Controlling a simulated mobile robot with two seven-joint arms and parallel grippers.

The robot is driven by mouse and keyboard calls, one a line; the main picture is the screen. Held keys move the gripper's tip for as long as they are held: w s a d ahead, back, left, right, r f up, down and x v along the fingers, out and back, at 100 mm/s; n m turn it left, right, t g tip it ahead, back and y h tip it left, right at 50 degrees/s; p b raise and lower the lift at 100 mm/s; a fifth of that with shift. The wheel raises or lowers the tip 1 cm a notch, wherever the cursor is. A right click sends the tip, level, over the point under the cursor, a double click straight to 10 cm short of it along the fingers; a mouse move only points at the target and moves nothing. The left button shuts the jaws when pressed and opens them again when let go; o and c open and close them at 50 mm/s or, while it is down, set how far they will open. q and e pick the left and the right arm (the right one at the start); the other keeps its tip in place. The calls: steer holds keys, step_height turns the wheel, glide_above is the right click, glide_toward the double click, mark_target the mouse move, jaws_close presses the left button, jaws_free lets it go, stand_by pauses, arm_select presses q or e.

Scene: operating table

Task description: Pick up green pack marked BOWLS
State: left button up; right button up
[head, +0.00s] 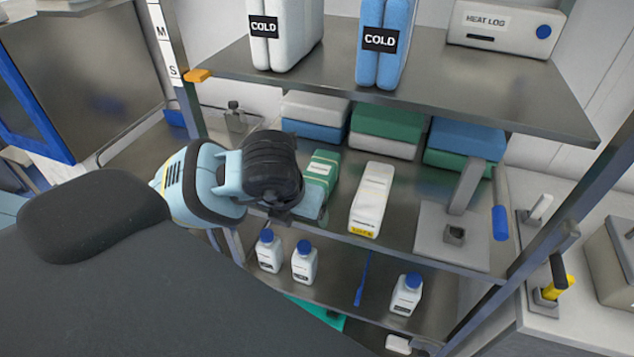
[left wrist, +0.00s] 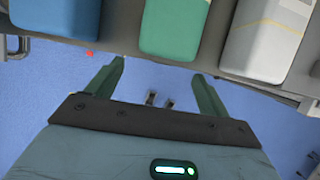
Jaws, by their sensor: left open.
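A green pack (head: 322,168) with a pale label stands on the middle shelf, partly hidden behind my left wrist; I cannot read its marking. In the left wrist view a green pack (left wrist: 170,30) lies straight ahead, between the lines of the two fingers. My left gripper (left wrist: 157,85) is open and empty, with its fingertips just short of the pack's near end. In the head view the fingertips are hidden by the black wrist. My right gripper is in neither view.
A white pack (head: 371,198) stands right of the green one, and a blue pack (left wrist: 65,15) is at its left. Folded bundles (head: 388,130) lie behind. The upper shelf (head: 330,62) overhangs. Bottles (head: 304,262) stand on the shelf below. A grey stand (head: 455,235) is at the right.

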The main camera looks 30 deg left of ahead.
mark_target(317, 172)
arm_select(q)
steer(key=w, duration=0.3)
steer(key=w+a, duration=0.1)
steer(key=w, duration=0.3)
steer(key=w+a, duration=0.1)
steer(key=w, duration=0.2)
steer(key=shift+w+a, duration=0.25)
steer(key=shift+w, duration=0.15)
steer(key=shift+w+a+f, duration=0.1)
steer(key=shift+w+f, duration=0.1)
steer(key=shift+f, duration=0.35)
steer(key=shift+c, duration=0.3)
steer(key=c, duration=1.1)
